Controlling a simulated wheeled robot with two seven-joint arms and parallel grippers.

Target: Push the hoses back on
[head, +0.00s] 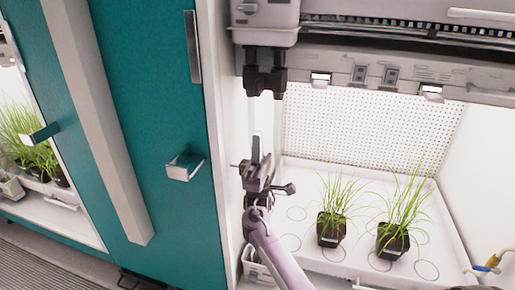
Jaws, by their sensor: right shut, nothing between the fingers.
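At the lower right edge, a small yellow and blue fitting (490,263) sits by the chamber's right wall, beside the white tray. It may belong to a hose, but it is too small to tell whether a hose is on it. No loose hose can be made out clearly. My right gripper (257,146) points upward at the chamber's left edge, left of the tray. It is shut and empty, well apart from the fitting. My left gripper is not in view.
A white tray (350,262) holds two potted grass plants (331,228), (393,240). A black two-pronged part (265,80) hangs under a grey housing above my right gripper. A teal door (150,120) with a handle (185,167) stands left. Another chamber with grass (30,135) is far left.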

